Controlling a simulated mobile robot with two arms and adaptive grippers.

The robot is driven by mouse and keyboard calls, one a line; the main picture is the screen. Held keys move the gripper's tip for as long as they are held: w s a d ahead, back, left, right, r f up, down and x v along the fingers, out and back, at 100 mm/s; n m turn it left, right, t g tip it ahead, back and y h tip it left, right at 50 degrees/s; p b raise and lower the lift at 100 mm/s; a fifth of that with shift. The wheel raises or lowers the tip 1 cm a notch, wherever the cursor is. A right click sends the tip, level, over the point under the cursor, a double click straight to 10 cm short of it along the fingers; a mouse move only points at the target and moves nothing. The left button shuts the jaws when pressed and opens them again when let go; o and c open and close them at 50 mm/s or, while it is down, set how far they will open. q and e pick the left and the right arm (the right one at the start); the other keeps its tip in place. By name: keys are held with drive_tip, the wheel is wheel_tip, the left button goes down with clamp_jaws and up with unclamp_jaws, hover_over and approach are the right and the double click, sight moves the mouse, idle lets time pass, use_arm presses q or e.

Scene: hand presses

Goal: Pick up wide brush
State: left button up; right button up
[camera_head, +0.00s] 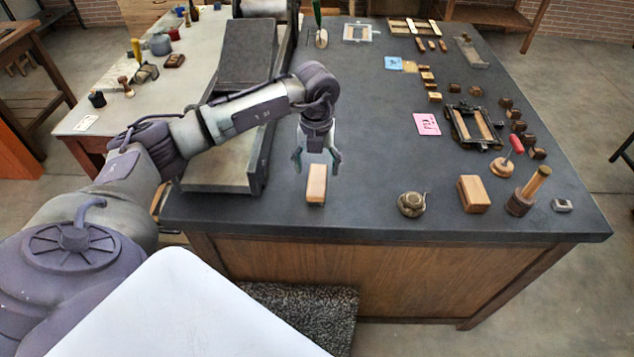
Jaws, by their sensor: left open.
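One finger is on each side in the picture, and nothing is held. I cannot tell whether the fingertips touch the block. My right gripper is out of view.
The press bed (218,175) stands left of the brush. A round metal item (411,204), a wooden block (473,194) and a pot with a wooden handle (520,202) stand to the right along the front. The table is clear between brush and round item.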

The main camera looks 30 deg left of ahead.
sight(317, 179)
use_arm(q)
drive_tip(key=shift+d+f+p, duration=0.1)
drive_tip(key=shift+f+p, duration=0.2)
drive_tip(key=shift+f, duration=0.05)
wheel_tip(317, 179, down, 4)
drive_tip(key=shift+s+d+r+p, duration=0.1)
drive_tip(key=shift+r+p, duration=0.1)
drive_tip(key=shift+p, duration=0.65)
drive_tip(key=shift+f, duration=0.5)
drive_tip(key=c, duration=1.3)
